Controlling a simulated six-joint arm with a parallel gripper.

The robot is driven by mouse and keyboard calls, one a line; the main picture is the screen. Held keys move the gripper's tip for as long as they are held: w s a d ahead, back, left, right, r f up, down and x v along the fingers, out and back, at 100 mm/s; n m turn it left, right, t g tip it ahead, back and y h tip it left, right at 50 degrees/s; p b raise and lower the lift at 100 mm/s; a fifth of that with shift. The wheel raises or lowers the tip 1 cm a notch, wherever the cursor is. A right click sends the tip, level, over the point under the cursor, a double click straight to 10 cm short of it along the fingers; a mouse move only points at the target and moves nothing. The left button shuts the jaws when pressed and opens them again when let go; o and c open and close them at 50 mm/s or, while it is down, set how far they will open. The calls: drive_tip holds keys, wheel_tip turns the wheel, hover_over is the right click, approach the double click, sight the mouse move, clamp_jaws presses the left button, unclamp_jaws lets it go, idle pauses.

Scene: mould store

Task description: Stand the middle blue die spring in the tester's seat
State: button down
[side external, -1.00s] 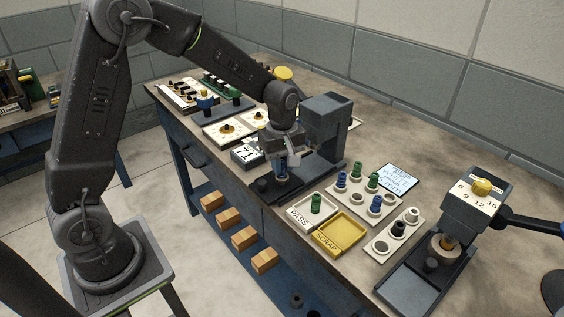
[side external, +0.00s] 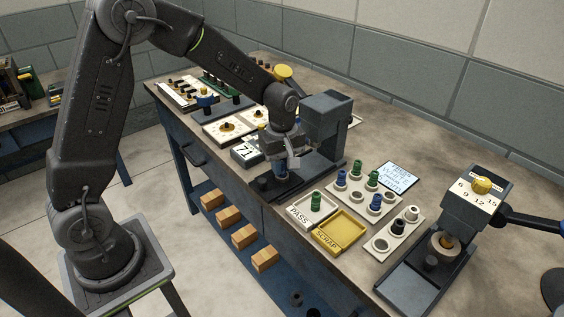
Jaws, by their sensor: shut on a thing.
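My gripper (side external: 281,160) points down in front of the grey spring tester (side external: 326,118), low over its dark base plate (side external: 312,180). It is shut on a blue die spring (side external: 279,170), of which only a small part shows below the fingers. The spring looks upright. The fingers hide the seat, so I cannot tell whether the spring touches it. Other blue springs (side external: 341,179) and green springs (side external: 357,168) stand in the white rack (side external: 388,193) to the right, with at least one empty hole.
A white PASS tray (side external: 300,214) holding a green spring and a yellow SCRAP tray (side external: 340,231) lie close to the tester's right. Beyond are a white holder (side external: 381,244) and a second grey device with a yellow knob (side external: 481,185). A display reading 71 (side external: 246,151) stands left.

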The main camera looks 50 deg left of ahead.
drive_tip(key=shift+f, duration=0.25)
drive_tip(key=c, duration=0.5)
unclamp_jaws()
drive_tip(key=shift+r, duration=0.1)
drive_tip(key=shift+r, duration=3.65)
drive_tip(key=s+d+r+m+t, duration=0.1)
drive_tip(key=s+r+m+t, duration=0.1)
drive_tip(key=s+m, duration=0.3)
drive_tip(key=s+d+r+m+t, duration=0.1)
drive_tip(key=s+r+m, duration=0.3)
drive_tip(key=s, duration=0.5)
drive_tip(key=s+d+r+m+t, duration=0.1)
drive_tip(key=s+r+m+t, duration=0.1)
drive_tip(key=s+r+m, duration=0.2)
drive_tip(key=shift+s+m+t, duration=0.3)
drive_tip(key=shift+s+m, duration=0.7)
drive_tip(key=shift+s, duration=0.6)
